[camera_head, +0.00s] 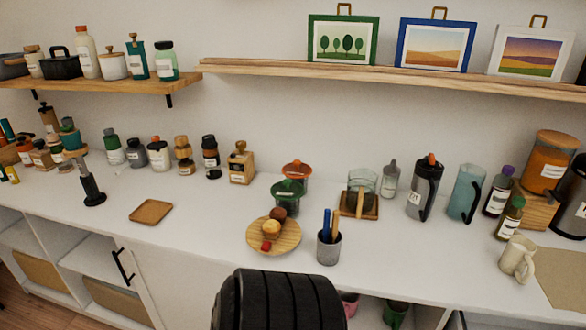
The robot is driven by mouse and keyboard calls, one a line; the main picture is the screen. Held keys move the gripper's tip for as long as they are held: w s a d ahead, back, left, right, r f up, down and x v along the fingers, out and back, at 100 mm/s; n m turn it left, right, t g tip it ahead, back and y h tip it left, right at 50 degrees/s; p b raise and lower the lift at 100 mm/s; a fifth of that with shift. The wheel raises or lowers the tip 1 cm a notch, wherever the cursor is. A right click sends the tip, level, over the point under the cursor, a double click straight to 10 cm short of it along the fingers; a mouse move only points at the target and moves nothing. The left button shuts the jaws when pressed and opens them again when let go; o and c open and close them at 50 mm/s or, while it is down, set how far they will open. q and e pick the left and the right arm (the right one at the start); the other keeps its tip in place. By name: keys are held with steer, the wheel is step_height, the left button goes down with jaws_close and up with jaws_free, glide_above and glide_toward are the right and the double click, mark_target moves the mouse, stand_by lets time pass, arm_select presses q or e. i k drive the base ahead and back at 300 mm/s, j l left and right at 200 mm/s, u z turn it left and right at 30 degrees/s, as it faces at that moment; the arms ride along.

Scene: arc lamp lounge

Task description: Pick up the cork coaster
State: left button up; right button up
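A square, flat brown coaster (151,211) with a slightly raised rim lies on the white counter, left of the middle. Nothing stands on it, and the counter around it is bare. A second brown square piece (372,212) lies further right under a glass jar (361,186) and is partly hidden by it. I cannot tell from the surface which is cork. Neither of my grippers shows in the head view.
A black stand (92,190) is left of the bare coaster. A round wooden board (289,239) with small foods and a grey cup of utensils (328,247) are to the right. Bottles line the back. A black ribbed form hides part of the front edge.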

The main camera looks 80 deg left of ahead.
mark_target(151, 211)
steer(key=u, duration=3.65)
